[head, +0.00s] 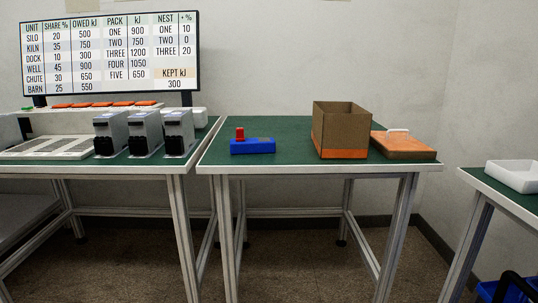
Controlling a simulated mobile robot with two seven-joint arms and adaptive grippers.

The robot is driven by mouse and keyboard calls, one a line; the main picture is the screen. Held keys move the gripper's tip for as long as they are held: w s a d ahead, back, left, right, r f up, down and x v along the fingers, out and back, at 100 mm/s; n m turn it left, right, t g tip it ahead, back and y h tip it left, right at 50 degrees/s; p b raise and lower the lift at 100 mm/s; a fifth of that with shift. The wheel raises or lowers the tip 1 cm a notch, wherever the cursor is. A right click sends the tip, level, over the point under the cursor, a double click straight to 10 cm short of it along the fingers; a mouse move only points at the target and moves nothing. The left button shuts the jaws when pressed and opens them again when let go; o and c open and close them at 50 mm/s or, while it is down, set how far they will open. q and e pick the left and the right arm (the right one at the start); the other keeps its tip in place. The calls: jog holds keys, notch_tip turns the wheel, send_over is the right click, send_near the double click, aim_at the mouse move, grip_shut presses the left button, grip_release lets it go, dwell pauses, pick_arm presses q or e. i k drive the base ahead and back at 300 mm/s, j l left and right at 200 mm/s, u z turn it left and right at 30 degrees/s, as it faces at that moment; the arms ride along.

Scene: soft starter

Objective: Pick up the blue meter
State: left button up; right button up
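A blue meter (252,146) lies on the green top of the middle table (290,139), near its left front. It is a low blue block with a red upright part (240,134) at its left end. Nothing touches it. Neither of my grippers shows in the head view.
An open cardboard box (341,131) and an orange board with a clear piece (404,145) stand right of the meter. Several grey units (145,133) stand on the left table beneath a sign (110,55). A white tray (514,176) is on the right table. Table space around the meter is clear.

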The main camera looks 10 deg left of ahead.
aim_at(254, 146)
jog(key=i+j+u, duration=0.15)
jog(key=i, duration=0.6)
jog(key=i+j+u, duration=0.15)
jog(key=i, duration=0.55)
